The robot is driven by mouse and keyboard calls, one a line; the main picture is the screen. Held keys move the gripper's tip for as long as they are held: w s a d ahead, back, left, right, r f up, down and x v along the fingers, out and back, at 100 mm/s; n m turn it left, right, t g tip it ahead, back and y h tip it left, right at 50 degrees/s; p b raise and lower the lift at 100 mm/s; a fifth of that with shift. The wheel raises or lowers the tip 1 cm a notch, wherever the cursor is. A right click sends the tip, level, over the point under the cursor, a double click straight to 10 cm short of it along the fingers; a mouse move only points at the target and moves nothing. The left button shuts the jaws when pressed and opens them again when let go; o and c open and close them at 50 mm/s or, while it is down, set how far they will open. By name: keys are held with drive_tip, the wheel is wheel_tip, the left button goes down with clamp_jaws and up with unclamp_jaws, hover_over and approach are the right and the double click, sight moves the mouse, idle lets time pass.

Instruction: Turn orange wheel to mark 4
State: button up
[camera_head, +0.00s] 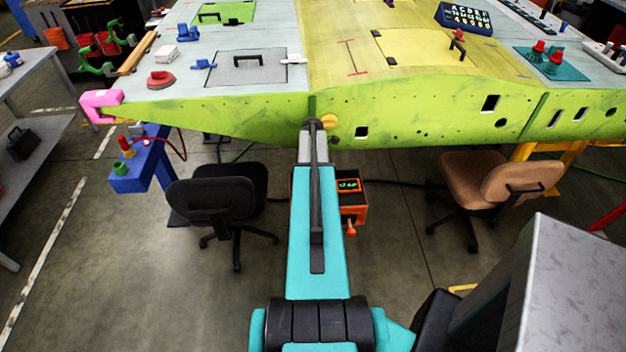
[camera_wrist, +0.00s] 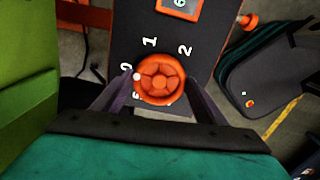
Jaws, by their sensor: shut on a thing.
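The orange wheel (camera_wrist: 160,84), spoked with a round hub, sits on a dark panel (camera_wrist: 188,22) in the wrist view. A white dot on its left rim points near the mark 0. Marks 1 and 2 stand above the wheel. Other marks below are mostly hidden by the wheel and gripper, and I cannot read a 4. My gripper (camera_wrist: 160,80) is shut on the wheel, one dark finger at its left and one at its right. In the head view my arm hides the gripper and wheel.
An orange-framed display (camera_wrist: 181,6) with green digits is above the wheel, and an orange knob (camera_wrist: 249,21) sticks out at right. The orange box (camera_head: 353,205) shows beside my arm. A black chair (camera_head: 222,195) and a brown chair (camera_head: 490,190) stand under the green wing (camera_head: 420,105).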

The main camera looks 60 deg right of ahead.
drive_tip(key=m+b, duration=0.3)
drive_tip(key=m, duration=0.2)
drive_tip(key=shift+w, duration=0.1)
drive_tip(key=m+b, duration=0.2)
drive_tip(key=m, duration=0.4)
drive_tip(key=shift+m+b, duration=0.3)
drive_tip(key=shift+b, duration=0.1)
drive_tip(key=m+b, duration=0.1)
drive_tip(key=m, duration=0.5)
drive_tip(key=shift+w+a+r+b, duration=0.1)
drive_tip(key=shift+a+b, duration=0.05)
drive_tip(key=shift+b, duration=0.15)
drive_tip(key=m+b, duration=0.1)
drive_tip(key=m, duration=0.5)
drive_tip(key=shift+w, duration=0.15)
drive_tip(key=m, duration=0.7)
drive_tip(key=shift+w+b, duration=0.15)
drive_tip(key=shift+b, duration=0.25)
drive_tip(key=m, duration=0.6)
drive_tip(key=shift+m, duration=0.3)
drive_tip(key=m, duration=0.4)
drive_tip(key=shift+w+b, duration=0.1)
drive_tip(key=shift+b, duration=0.2)
drive_tip(key=m, duration=0.5)
drive_tip(key=shift+m, duration=0.3)
